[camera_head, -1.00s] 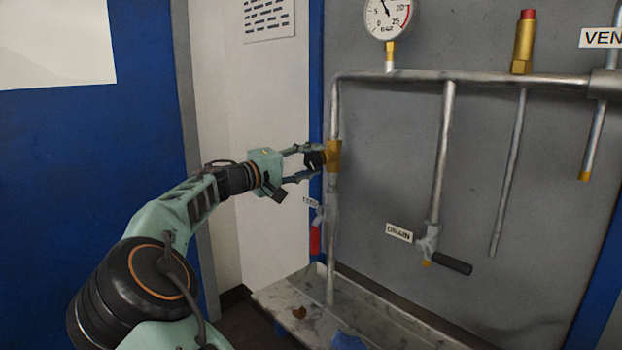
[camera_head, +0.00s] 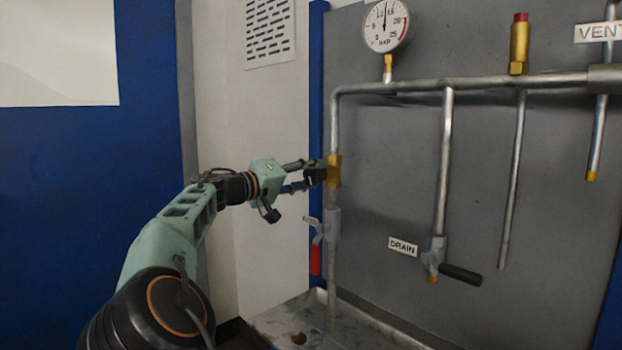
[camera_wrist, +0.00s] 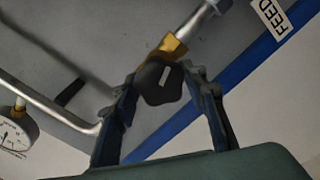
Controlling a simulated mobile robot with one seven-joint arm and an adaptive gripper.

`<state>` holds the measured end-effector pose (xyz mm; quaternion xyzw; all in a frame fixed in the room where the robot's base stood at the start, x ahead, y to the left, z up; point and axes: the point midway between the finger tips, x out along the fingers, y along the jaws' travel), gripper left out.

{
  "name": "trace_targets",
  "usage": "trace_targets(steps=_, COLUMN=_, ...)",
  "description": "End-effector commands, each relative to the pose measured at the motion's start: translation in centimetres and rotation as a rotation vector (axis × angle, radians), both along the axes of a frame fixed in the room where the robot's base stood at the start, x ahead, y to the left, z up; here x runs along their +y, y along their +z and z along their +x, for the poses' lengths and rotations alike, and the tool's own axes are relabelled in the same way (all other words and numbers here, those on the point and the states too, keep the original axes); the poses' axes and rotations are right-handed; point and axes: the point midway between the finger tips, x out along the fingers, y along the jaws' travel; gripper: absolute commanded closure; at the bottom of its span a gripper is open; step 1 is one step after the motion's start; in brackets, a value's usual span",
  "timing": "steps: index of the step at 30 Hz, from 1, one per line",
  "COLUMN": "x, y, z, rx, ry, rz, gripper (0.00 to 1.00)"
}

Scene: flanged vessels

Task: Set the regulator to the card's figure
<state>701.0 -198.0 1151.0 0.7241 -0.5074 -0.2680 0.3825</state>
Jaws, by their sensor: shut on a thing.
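The regulator is a brass body (camera_head: 334,172) on the left vertical pipe with a black knob (camera_head: 313,176) facing left. My gripper (camera_head: 316,174) is shut on the knob. In the wrist view the black lobed knob (camera_wrist: 160,84) with a pale mark sits between my gripper's fingers (camera_wrist: 165,95), and the brass body (camera_wrist: 172,46) is behind it. I cannot make out a card with a readable figure.
Below the regulator is a feed valve with a red handle (camera_head: 315,260). A drain valve with a black handle (camera_head: 460,274) hangs at right. A brass relief fitting with a red cap (camera_head: 520,43) stands on the top pipe. A tray (camera_head: 290,313) lies below.

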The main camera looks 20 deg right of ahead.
Motion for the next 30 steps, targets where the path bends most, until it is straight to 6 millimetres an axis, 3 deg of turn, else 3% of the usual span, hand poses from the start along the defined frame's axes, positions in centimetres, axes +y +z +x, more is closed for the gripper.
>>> trace_targets(steps=7, x=0.0, y=-0.1, z=0.0, rx=0.002, ry=-0.001, rz=0.001, gripper=0.85)
trace_targets(steps=8, x=0.0, y=-0.1, z=0.0, rx=0.002, ry=-0.001, rz=0.001, gripper=0.59)
trace_targets(steps=13, x=0.0, y=-0.1, z=0.0, rx=0.001, ry=0.0, rz=0.001, gripper=0.42)
trace_targets(steps=23, x=0.4, y=0.0, z=-0.1, rx=0.002, ry=0.001, rz=0.0, gripper=0.42)
trace_targets(steps=30, x=3.8, y=0.0, z=-1.2, rx=0.002, ry=0.005, rz=0.001, gripper=0.42)
